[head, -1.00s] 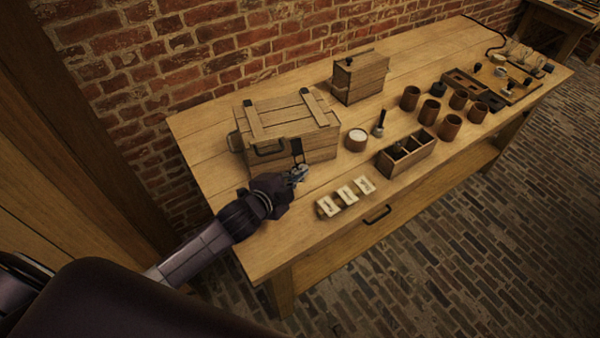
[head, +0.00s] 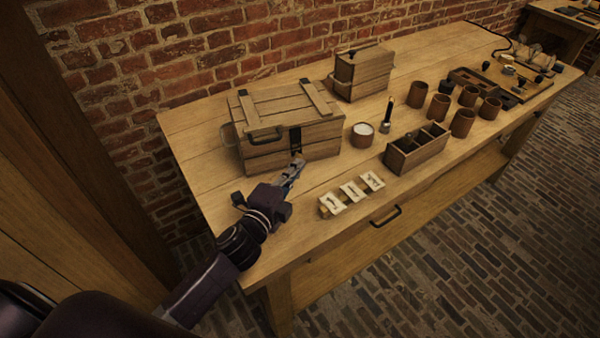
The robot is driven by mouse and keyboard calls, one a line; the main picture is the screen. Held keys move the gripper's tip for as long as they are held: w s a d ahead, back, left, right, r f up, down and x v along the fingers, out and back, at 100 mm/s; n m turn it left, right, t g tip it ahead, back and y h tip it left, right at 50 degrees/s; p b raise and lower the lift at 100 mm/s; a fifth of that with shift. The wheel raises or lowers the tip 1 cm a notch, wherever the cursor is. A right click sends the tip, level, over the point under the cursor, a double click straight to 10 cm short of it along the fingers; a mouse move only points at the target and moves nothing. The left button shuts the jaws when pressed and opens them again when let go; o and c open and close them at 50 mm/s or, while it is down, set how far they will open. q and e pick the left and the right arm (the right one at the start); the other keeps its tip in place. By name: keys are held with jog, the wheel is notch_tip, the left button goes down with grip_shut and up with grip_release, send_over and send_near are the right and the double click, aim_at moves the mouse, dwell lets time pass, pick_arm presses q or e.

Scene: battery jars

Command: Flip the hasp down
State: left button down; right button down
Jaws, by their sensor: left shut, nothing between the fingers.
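A wooden chest (head: 262,135) with a closed lid and two battens stands at the left end of the workbench. A dark hasp (head: 295,138) is on its front face, right of a dark handle (head: 265,134). It appears to lie along the front, but its lower end is too small to make out. My left gripper (head: 297,165) is shut and empty, with its tips just in front of and below the hasp. I cannot tell whether they touch the chest. My right gripper is not in view.
Three white cards (head: 352,195) lie near the bench's front edge. A round pot with a white top (head: 362,134) and a divided wooden box (head: 416,150) stand to the right. A smaller box (head: 362,75) and several brown jars (head: 462,122) are farther off.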

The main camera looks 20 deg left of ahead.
pick_arm(q)
jog(key=shift+w+a+f, duration=0.15)
jog(key=shift+w+a, duration=0.15)
jog(key=shift+w, duration=0.05)
dwell(0.4)
